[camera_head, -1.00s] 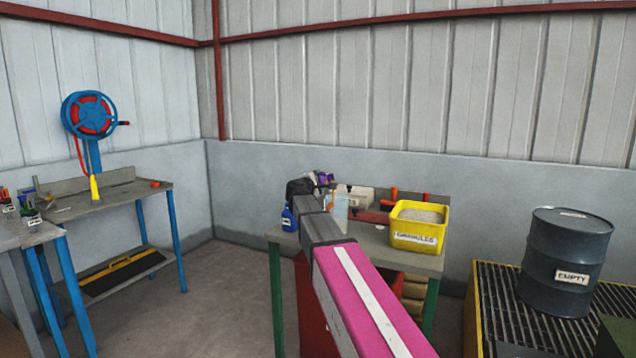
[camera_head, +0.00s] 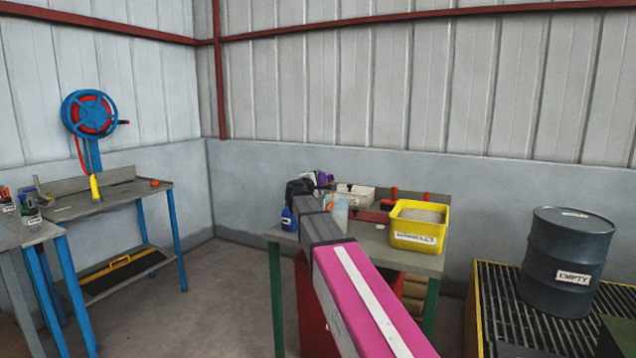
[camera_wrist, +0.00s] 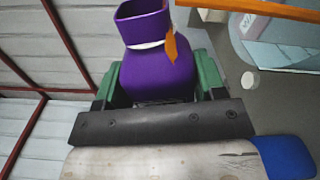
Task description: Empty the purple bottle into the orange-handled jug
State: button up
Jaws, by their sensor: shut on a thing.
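The purple bottle (camera_wrist: 158,65) stands out in the wrist view between the green fingers of my gripper (camera_wrist: 155,85), which is shut on its body. It has a white band and an orange tag at the neck. In the head view the bottle (camera_head: 323,179) shows small above the workbench, tilted, partly hidden by my arm. The clear jug (camera_wrist: 280,45) with an orange handle (camera_wrist: 265,9) is at the upper right of the wrist view, beside the bottle and apart from it. The jug (camera_head: 338,203) is partly hidden behind my arm in the head view. I cannot see any liquid flowing.
A yellow granules bin (camera_head: 418,238), a whitish box (camera_head: 357,194) and a blue bottle (camera_head: 287,219) stand on the bench (camera_head: 375,244). A small white round piece (camera_wrist: 250,82) lies near the jug. A dark drum (camera_head: 565,262) stands at right.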

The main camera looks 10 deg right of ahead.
jog(key=shift+d+f+m, duration=0.1)
jog(key=shift+f+m, duration=0.25)
jog(key=shift+m, duration=0.45)
dwell(1.8)
